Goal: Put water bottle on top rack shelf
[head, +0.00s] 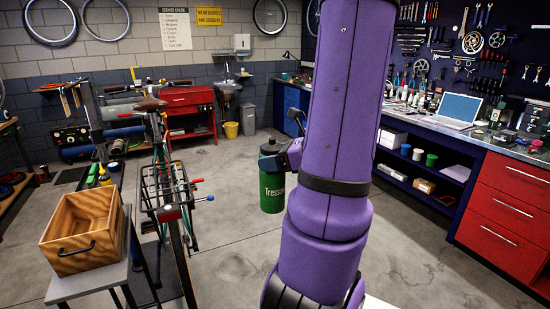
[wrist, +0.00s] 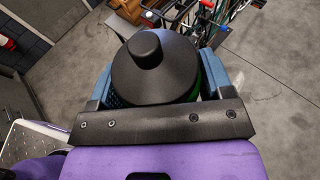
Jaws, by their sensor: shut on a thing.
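The water bottle is green with a black lid and white lettering. In the head view the water bottle (head: 271,190) hangs upright in the air, left of my purple arm. My gripper (head: 290,158) is shut on it near its upper part, partly hidden behind my arm. In the wrist view the bottle's black lid (wrist: 155,65) sits between the two blue fingers of my gripper (wrist: 158,88). I cannot tell which surface is the top rack shelf.
A bicycle (head: 165,190) stands on the left, beside a wooden box (head: 82,233) on a small grey table (head: 88,281). A workbench with a laptop (head: 458,110) and red drawers (head: 505,205) runs along the right. The middle floor (head: 225,235) is clear.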

